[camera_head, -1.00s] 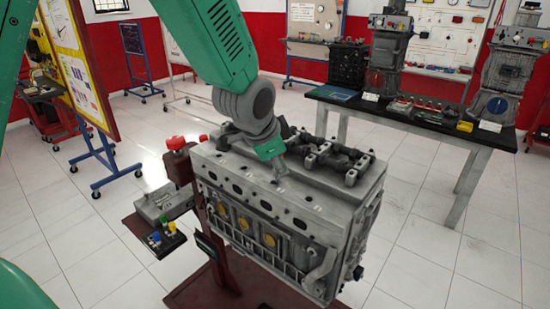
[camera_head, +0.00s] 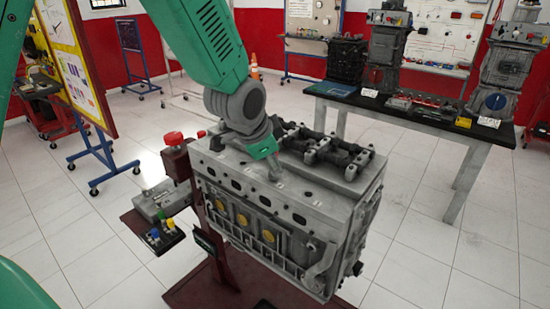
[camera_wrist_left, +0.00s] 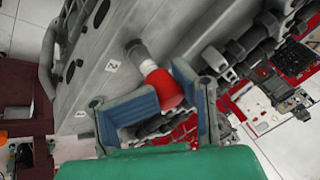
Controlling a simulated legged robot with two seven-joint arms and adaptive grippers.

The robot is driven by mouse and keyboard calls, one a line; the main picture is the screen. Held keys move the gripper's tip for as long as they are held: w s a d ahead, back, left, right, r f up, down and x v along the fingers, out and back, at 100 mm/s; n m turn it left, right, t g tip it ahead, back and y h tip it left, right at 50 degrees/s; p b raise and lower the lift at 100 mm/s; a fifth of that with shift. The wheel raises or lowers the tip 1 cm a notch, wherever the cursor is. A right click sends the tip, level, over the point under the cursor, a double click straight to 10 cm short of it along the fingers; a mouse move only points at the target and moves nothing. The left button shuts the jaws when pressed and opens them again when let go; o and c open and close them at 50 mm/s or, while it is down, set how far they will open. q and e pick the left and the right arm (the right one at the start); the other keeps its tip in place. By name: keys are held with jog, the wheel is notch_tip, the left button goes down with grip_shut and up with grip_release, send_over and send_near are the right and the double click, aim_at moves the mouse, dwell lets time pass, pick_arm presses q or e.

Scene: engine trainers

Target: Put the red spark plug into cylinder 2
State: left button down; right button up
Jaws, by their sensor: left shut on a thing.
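My left gripper (camera_head: 274,172) is low over the top face of the grey engine block (camera_head: 322,190), on its near side. In the left wrist view, the gripper (camera_wrist_left: 160,92) is shut on the red spark plug (camera_wrist_left: 168,91), with a blue-grey finger on either side of it. The plug's white shaft points toward the block's top face, close to a label reading 2 (camera_wrist_left: 111,66). Whether its tip is inside the hole there is unclear. The plug is not distinct in the head view. My right gripper is not in view.
Dark valve gear (camera_head: 320,146) rises along the block's far side, close to the gripper. A red knob (camera_head: 173,138) and a side tray (camera_head: 153,232) with small coloured parts stand left of the block. A black-topped table (camera_head: 420,109) with engines is behind, right.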

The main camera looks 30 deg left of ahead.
pick_arm(q)
jog(key=shift+a+f, duration=0.25)
dwell(0.4)
jog(key=c, duration=0.8)
grip_release()
jog(key=shift+r, duration=0.15)
jog(key=shift+s+r, duration=0.2)
jog(key=shift+r, duration=0.1)
jog(key=v, duration=0.6)
jog(key=shift+s+d+r, duration=0.1)
jog(key=shift+r, duration=0.05)
